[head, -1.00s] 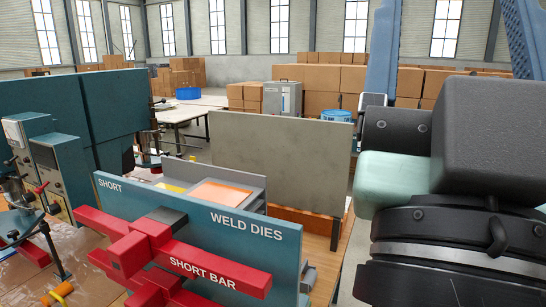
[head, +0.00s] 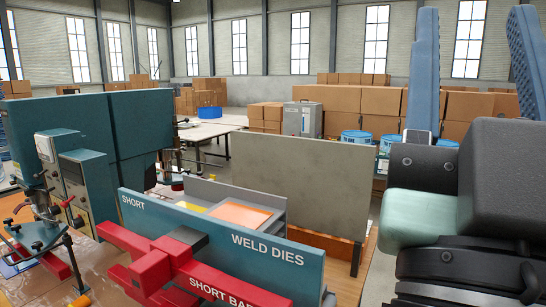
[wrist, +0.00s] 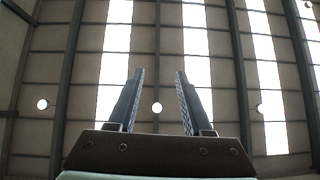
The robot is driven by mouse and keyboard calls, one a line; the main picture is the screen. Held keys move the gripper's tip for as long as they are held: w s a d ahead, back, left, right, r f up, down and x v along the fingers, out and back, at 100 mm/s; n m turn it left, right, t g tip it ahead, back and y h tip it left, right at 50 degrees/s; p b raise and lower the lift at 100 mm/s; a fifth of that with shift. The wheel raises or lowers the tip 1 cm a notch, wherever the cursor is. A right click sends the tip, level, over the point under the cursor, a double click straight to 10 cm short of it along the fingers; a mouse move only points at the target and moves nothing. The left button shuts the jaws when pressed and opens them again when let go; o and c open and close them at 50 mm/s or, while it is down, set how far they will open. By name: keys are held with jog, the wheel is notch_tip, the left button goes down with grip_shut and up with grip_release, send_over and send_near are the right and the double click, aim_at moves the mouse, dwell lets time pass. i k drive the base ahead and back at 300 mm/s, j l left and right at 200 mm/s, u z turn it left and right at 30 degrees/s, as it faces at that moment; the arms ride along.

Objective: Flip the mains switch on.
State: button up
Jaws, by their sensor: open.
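My gripper (head: 474,40) points up at the right of the head view, its two blue-grey fingers apart with nothing between them. The wrist view shows the gripper (wrist: 159,80) open and empty against the ceiling. The teal welding machine (head: 125,118) stands at the left of the head view, well away from the gripper. A grey control panel (head: 77,185) and a pale box (head: 58,143) are on its teal cabinets. I cannot make out which part is the mains switch, or its position.
A teal weld dies rack (head: 215,229) with a red short bar (head: 150,270) stands in front. A grey upright board (head: 300,185) is behind it. Cartons (head: 350,103) and blue drums (head: 356,138) are further back. A worktable (head: 20,215) lies at the lower left.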

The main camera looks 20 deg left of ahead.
aim_at(38, 176)
jog(key=j+u, duration=0.1)
jog(key=u, duration=0.35)
jog(key=i+j+u, duration=0.1)
jog(key=u, duration=0.85)
jog(key=i+u, duration=0.15)
jog(key=u, duration=0.35)
